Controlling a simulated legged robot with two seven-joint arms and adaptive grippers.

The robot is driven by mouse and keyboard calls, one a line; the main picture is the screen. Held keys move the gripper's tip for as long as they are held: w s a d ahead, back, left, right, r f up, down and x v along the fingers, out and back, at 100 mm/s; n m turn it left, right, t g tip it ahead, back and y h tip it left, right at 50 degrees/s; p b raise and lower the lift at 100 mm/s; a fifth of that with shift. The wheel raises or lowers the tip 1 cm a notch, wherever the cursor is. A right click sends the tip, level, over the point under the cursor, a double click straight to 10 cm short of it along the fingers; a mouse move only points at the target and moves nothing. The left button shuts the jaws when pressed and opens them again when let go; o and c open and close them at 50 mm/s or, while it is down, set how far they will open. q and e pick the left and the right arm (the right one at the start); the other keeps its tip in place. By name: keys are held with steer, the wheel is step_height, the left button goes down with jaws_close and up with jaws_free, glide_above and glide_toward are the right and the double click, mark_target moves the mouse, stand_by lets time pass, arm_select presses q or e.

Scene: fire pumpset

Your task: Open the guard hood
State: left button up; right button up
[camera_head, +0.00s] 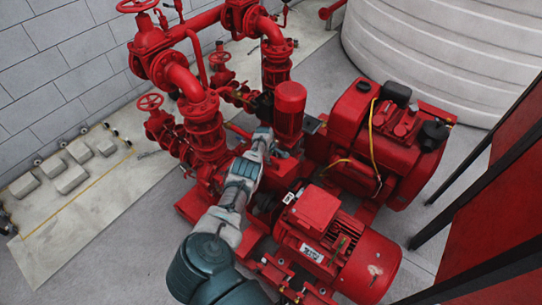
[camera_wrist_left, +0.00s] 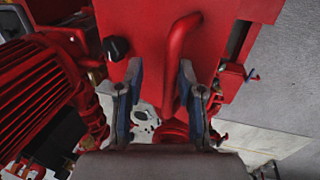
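In the left wrist view, a flat red panel (camera_wrist_left: 145,22), which looks like the guard hood, fills the upper middle. A bent red bar handle (camera_wrist_left: 175,62) stands out from it, and a black knob (camera_wrist_left: 117,47) sits at its left. My left gripper (camera_wrist_left: 160,82) is open, with its two blue-grey fingers apart. The handle lies between the fingers in this view, nearer the right one; I cannot tell whether they touch. In the head view, my left gripper (camera_head: 263,142) reaches in among the red pump parts and hides part of the hood area. My right gripper is not in view.
A red motor (camera_head: 335,245) is at the lower right and a red engine (camera_head: 385,140) behind it. Red pipes and valves (camera_head: 200,110) stand at the upper left. A large white tank (camera_head: 450,50) and red panels (camera_head: 505,200) bound the right side.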

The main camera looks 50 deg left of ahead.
arm_select(q)
steer(key=shift+r, duration=0.1)
steer(key=shift+a+r, duration=0.1)
steer(key=shift+r, duration=0.3)
steer(key=shift+s+r, duration=0.3)
steer(key=shift+r, duration=0.35)
steer(key=v, duration=0.9)
steer(key=shift+d, duration=0.2)
steer(key=shift+r, duration=0.15)
